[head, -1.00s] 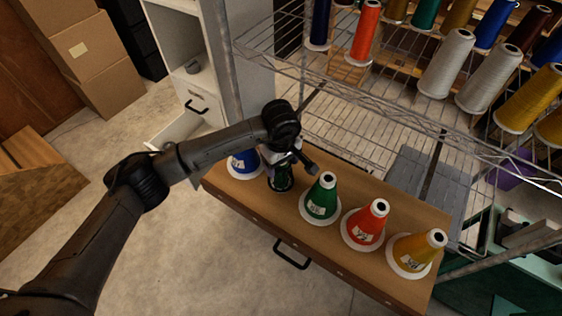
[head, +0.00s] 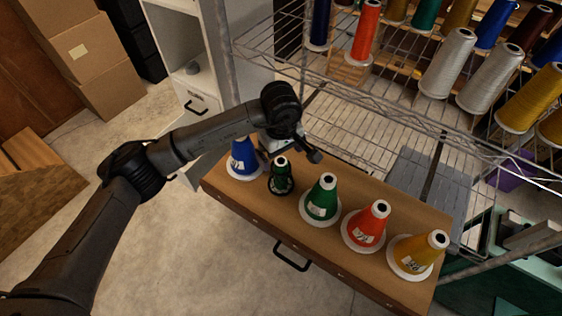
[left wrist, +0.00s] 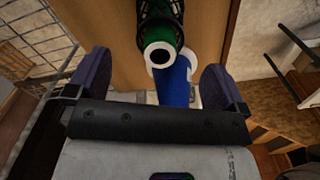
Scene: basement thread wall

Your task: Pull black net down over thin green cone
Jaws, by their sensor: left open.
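The thin green cone (head: 281,172) stands upright on the brown board between the blue cone and the wider green cone. A black net (head: 280,185) is around its body, with dark mesh down near the base; its pale tip is bare. In the left wrist view the thin green cone (left wrist: 161,40) shows its white open tip, with black net (left wrist: 152,12) around the part beyond it. My left gripper (head: 291,152) is just behind and above this cone. Its two fingers (left wrist: 157,80) are wide apart and hold nothing. My right gripper is not in view.
A blue cone (head: 243,157) stands left of the thin cone, and green (head: 321,200), red (head: 367,226) and yellow (head: 417,254) cones stand right along the board (head: 345,272). A wire rack (head: 365,115) with large spools rises behind.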

